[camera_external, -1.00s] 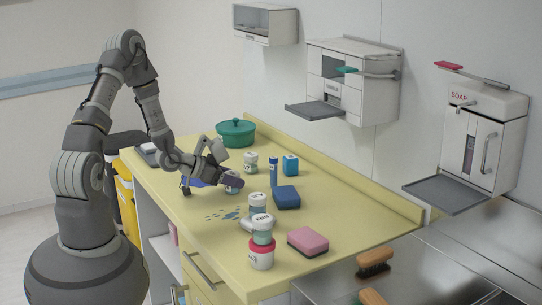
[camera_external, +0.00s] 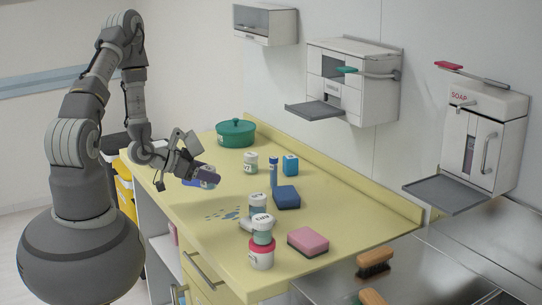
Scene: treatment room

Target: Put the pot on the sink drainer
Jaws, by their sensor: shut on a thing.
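A green lidded pot (camera_external: 236,133) stands upright at the far end of the yellow counter (camera_external: 330,205). The steel sink surface (camera_external: 330,288) lies at the lower right, partly out of frame. I cannot tell its drainer from its basin.
Several jars, including one near the pot (camera_external: 250,162) and a stacked pair (camera_external: 262,241), stand on the counter. A brush (camera_external: 375,262) rests on the steel.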

